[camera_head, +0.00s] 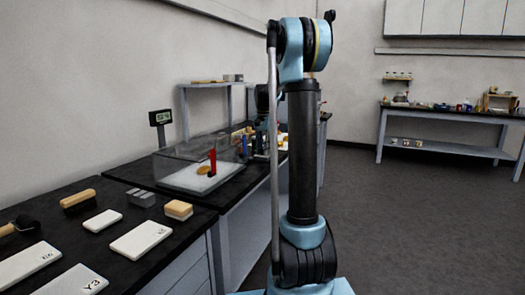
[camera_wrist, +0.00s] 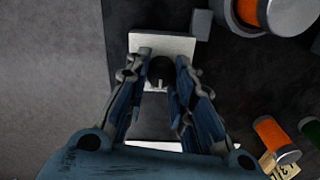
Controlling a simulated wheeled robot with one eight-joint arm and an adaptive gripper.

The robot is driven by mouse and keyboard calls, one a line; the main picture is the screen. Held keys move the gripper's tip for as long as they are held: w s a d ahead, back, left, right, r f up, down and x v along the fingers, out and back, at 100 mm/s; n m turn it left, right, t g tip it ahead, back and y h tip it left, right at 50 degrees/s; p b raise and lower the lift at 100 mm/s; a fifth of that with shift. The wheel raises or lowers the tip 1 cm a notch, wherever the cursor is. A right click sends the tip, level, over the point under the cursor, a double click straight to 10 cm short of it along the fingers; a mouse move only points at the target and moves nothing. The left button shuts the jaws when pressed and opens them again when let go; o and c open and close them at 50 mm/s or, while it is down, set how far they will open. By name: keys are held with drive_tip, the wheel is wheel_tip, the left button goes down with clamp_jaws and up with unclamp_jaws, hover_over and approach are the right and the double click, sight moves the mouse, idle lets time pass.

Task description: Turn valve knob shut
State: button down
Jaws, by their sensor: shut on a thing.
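The valve knob (camera_wrist: 160,72) is dark and round and sits between my fingertips in the wrist view. A pale fitting (camera_wrist: 158,86) shows just below it. A white plate (camera_wrist: 170,41) lies behind it on the dark bench top. My gripper (camera_wrist: 161,66) is shut on the knob, one finger on each side. How far the knob is turned cannot be told. In the head view my arm hides the knob and the gripper.
Orange-filled containers (camera_wrist: 268,12) stand right of the knob, with another orange one (camera_wrist: 270,133) lower right. A grey block (camera_wrist: 201,25) is close by. In the head view, a clear case (camera_head: 187,178) stands on the bench. The floor at right (camera_head: 400,220) is clear.

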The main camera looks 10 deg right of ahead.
drive_tip(key=shift+w+a, duration=0.1)
drive_tip(key=shift+n, duration=0.4)
drive_tip(key=n, duration=0.3)
drive_tip(key=shift+a+n, duration=0.1)
drive_tip(key=shift+n, duration=0.2)
drive_tip(key=n, duration=0.4)
drive_tip(key=shift+w+n, duration=0.1)
drive_tip(key=shift+n, duration=0.2)
drive_tip(key=n, duration=0.5)
drive_tip(key=shift+n, duration=2)
